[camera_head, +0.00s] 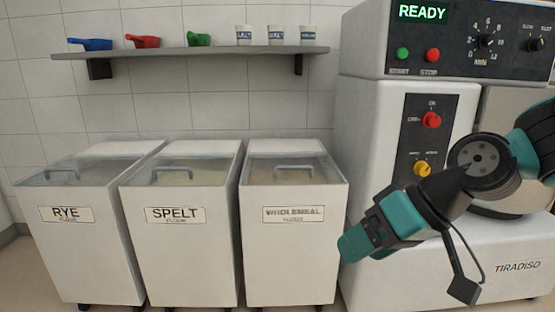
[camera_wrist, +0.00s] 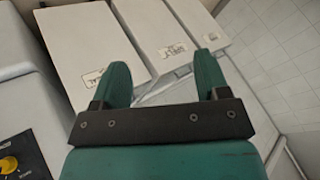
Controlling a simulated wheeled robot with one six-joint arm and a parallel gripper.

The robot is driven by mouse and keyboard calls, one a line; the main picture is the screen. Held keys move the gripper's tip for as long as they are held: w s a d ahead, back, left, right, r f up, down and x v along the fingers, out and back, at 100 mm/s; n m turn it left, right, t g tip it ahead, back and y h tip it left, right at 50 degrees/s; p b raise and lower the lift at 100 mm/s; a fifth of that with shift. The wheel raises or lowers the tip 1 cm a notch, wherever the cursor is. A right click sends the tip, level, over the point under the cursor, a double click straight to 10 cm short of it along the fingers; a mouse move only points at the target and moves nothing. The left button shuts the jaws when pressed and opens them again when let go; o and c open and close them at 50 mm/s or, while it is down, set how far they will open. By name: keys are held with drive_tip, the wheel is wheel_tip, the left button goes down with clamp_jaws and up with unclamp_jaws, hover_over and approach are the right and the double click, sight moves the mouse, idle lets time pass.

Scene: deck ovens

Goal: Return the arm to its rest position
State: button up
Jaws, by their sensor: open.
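My gripper (camera_head: 352,244) is at the right of the head view, in front of the white machine and just right of the wholemeal bin. It is teal with a dark mount and points down to the left. In the wrist view my gripper (camera_wrist: 160,84) shows two teal fingers spread apart with nothing between them. My arm reaches in from the right edge of the head view.
Three white flour bins, rye (camera_head: 85,255), spelt (camera_head: 180,255) and wholemeal (camera_head: 292,258), stand along the tiled wall with lids down. A shelf (camera_head: 200,52) above holds coloured scoops and white cups. The machine (camera_head: 375,120) has a panel reading READY.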

drive_tip(key=s+d+n+g+h, duration=0.2)
drive_tip(key=s+g+h, duration=0.15)
drive_tip(key=s, duration=1.05)
wheel_tip(320, 180, up, 31)
drive_tip(key=p, duration=3.1)
drive_tip(key=shift+w+m+t+p, duration=0.3)
drive_tip(key=shift+w+t, duration=0.1)
drive_tip(key=shift+t, duration=0.05)
